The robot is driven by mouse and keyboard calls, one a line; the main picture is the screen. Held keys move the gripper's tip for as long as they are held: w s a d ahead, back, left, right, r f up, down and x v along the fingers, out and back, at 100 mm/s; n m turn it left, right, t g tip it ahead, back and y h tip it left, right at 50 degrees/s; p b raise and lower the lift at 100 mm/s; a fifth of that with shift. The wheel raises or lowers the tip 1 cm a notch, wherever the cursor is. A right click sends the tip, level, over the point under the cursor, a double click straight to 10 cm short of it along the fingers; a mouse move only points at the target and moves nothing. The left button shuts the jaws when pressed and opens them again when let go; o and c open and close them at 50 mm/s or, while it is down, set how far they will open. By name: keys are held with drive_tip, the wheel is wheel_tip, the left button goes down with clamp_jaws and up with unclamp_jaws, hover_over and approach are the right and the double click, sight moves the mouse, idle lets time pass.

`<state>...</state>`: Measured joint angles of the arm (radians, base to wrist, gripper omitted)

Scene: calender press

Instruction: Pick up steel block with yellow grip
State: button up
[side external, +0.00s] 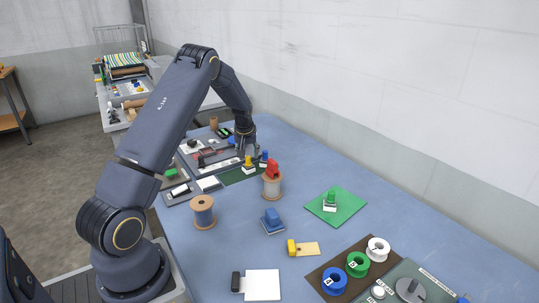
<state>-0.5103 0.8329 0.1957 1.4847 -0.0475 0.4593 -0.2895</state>
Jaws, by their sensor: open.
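The block with a yellow grip (249,163) stands upright on a dark green mat (236,179), in the far middle of the side external view. Its small base looks pale; the metal is too small to make out. My gripper (245,149) points down just above or behind this block, fingers apart. I cannot tell whether the fingers are around the grip or touching it; nothing looks lifted.
A wooden spool with a red piece on top (272,182) stands close in front. Another wooden spool (203,211), a blue block (272,220), and a green-gripped block (330,201) on a green mat are nearer. Blue table surface is free between them. The wall bounds the right.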

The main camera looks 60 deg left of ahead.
sight(248, 157)
drive_tip(key=x, duration=0.3)
drive_tip(key=shift+s+f, duration=0.1)
drive_tip(key=shift+f, duration=0.1)
drive_tip(key=shift+c, duration=0.3)
clamp_jaws()
